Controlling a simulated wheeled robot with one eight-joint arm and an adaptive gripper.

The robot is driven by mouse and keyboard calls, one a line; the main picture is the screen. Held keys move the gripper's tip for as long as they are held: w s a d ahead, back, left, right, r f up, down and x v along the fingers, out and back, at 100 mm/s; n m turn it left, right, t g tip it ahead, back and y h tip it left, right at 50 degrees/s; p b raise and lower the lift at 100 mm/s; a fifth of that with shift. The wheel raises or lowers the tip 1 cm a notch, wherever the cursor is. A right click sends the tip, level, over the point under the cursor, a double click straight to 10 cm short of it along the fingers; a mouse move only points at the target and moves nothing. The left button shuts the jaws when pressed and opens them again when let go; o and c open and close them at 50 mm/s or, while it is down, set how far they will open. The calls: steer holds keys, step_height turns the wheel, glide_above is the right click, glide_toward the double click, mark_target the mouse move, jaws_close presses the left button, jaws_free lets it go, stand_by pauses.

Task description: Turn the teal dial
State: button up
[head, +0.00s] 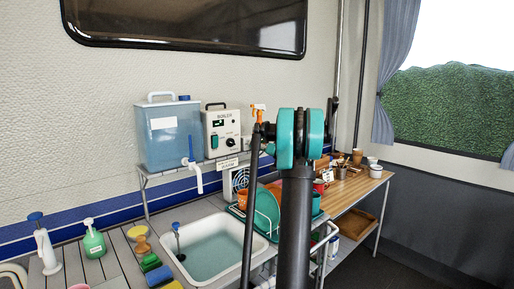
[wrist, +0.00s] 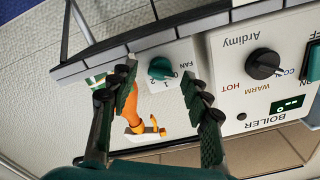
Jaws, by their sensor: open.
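The teal dial (wrist: 160,68) sits on a small white panel (wrist: 172,60) marked FAN, with numbers beside it, in the wrist view. My gripper (wrist: 158,77) is open. Its two dark fingers stand to the left and right of the dial, and I see no contact with it. How far the fingertips are from the panel is hard to tell. In the head view I cannot make out the dial; my arm covers part of that area.
The white boiler (head: 222,133) has a black knob (wrist: 263,63) right of the fan panel. An orange spray bottle (wrist: 151,127) is close behind the left finger. A blue water tank (head: 168,135), sink (head: 212,262) and dish rack (head: 268,215) are nearby.

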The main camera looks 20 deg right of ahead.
steer(key=shift+w, duration=0.1)
steer(key=shift+c, duration=0.4)
jaws_close()
steer(key=shift+m, duration=0.4)
steer(key=m, duration=2.3)
steer(key=shift+f, duration=0.15)
stand_by(0.3)
